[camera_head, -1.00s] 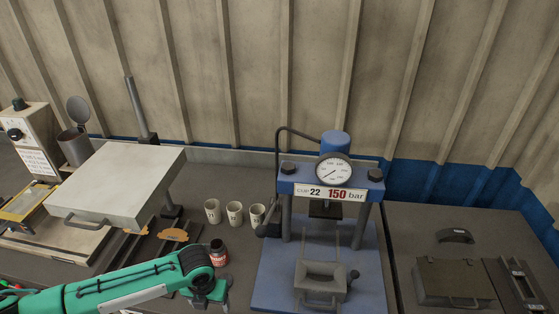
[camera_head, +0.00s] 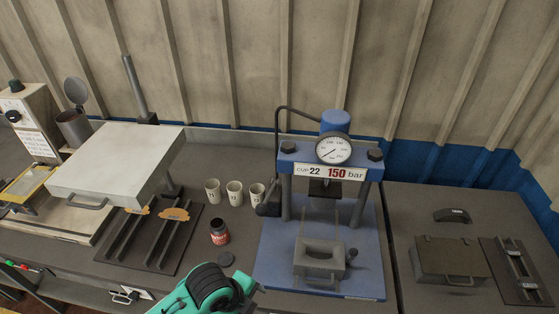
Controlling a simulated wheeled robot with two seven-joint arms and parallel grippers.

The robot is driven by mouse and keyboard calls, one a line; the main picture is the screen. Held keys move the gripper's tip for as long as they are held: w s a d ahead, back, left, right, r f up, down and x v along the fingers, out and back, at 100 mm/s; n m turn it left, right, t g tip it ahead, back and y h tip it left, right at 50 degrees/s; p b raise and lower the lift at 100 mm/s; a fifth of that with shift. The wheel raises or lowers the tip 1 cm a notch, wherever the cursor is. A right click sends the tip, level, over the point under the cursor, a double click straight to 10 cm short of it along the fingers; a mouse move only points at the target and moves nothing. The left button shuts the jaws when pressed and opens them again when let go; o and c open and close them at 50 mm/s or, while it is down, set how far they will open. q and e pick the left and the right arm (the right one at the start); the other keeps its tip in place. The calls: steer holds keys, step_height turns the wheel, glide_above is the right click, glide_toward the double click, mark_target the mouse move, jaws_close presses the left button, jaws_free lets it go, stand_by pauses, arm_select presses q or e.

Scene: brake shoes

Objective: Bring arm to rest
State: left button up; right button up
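My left arm, green with black joints, shows at the bottom centre, in front of the bench edge. Its gripper is out of the frame or hidden behind the arm. My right arm and gripper are not in view.
Three white cups (camera_head: 234,193) stand left of the press. A large pale lidded plate (camera_head: 115,172) is at the left, with a dark rack (camera_head: 148,238) in front. A closed metal box (camera_head: 452,259), a curved brake shoe (camera_head: 452,215) and a dark fixture (camera_head: 514,270) lie at the right.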

arm_select(q)
steer(key=s+a+r+n+t+y, duration=0.1)
steer(key=s+a+n+y, duration=0.1)
steer(key=s+a+n, duration=0.75)
steer(key=s+a+r+n+y, duration=0.15)
steer(key=a+n, duration=0.55)
steer(key=n, duration=0.7)
step_height(320, 180, down, 38)
steer(key=s+m+b, duration=0.1)
steer(key=b, duration=0.5)
steer(key=s+a+f+g+b, duration=0.1)
steer(key=s+f+b, duration=0.1)
steer(key=s+f, duration=0.7)
steer(key=s+a+f+g+b, duration=0.1)
steer(key=s+f+b, duration=0.2)
steer(key=s+f, duration=0.7)
step_height(320, 180, down, 6)
steer(key=shift+a+r, duration=0.25)
steer(key=shift+a, duration=0.1)
